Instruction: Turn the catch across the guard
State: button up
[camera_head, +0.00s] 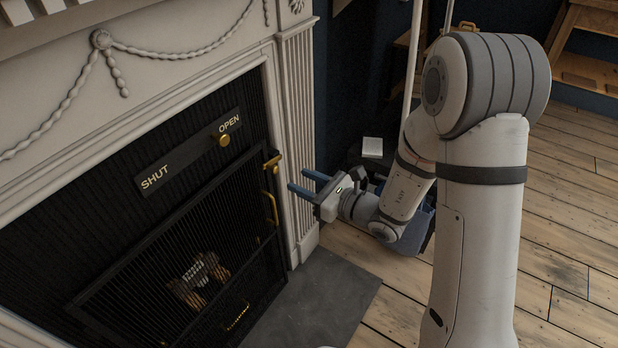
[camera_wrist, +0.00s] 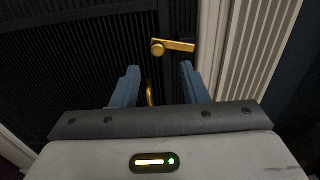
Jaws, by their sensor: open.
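The guard (camera_head: 160,262) is a black barred screen standing in front of the fireplace opening. A small brass catch (camera_head: 272,163) sits at its upper right edge; in the wrist view the catch (camera_wrist: 175,46) lies roughly level, with a round pivot at its left end and its arm reaching right toward the white fluted pilaster. A curved brass handle (camera_head: 271,208) is below the catch. My gripper (camera_head: 298,181) is open and empty, its blue fingers pointing at the guard's right edge. In the wrist view the catch appears beyond and above the gap between the fingers (camera_wrist: 158,82), apart from them.
A plate marked SHUT and OPEN (camera_head: 185,154) is above the guard, with its brass knob (camera_head: 223,140) near OPEN. The white pilaster (camera_head: 300,120) rises close on the right. A dark hearth slab (camera_head: 320,300) lies below; wooden floor extends right.

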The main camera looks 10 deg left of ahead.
jog(key=shift+s+d+r, duration=0.1)
jog(key=shift+s+d, duration=0.35)
jog(key=shift+d, duration=0.15)
jog(key=p+v, duration=0.8)
jog(key=shift+r, duration=0.2)
jog(key=shift+s, duration=0.15)
dwell(0.4)
